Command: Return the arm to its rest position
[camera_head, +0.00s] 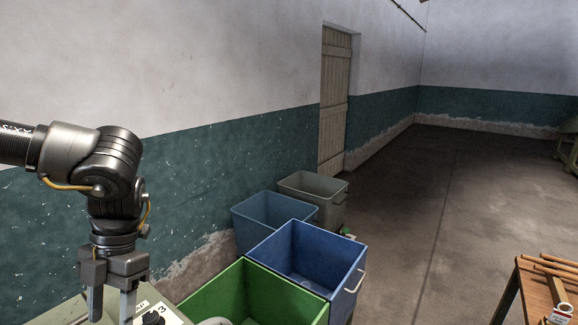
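My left arm comes in from the left, and its gripper (112,304) points down at the lower left. Its two fingers are apart, with nothing seen between them. The fingertips reach close to the bottom edge of the view, over or in front of a pale green-grey surface (70,313). My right gripper is not in view.
A green bin (207,291), a dark blue bin (338,290), a lighter blue bin (245,225) and a grey bin (331,208) stand right of the gripper. A wooden table (512,290) with several sticks (550,272) is at lower right. Open floor (440,220) lies between.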

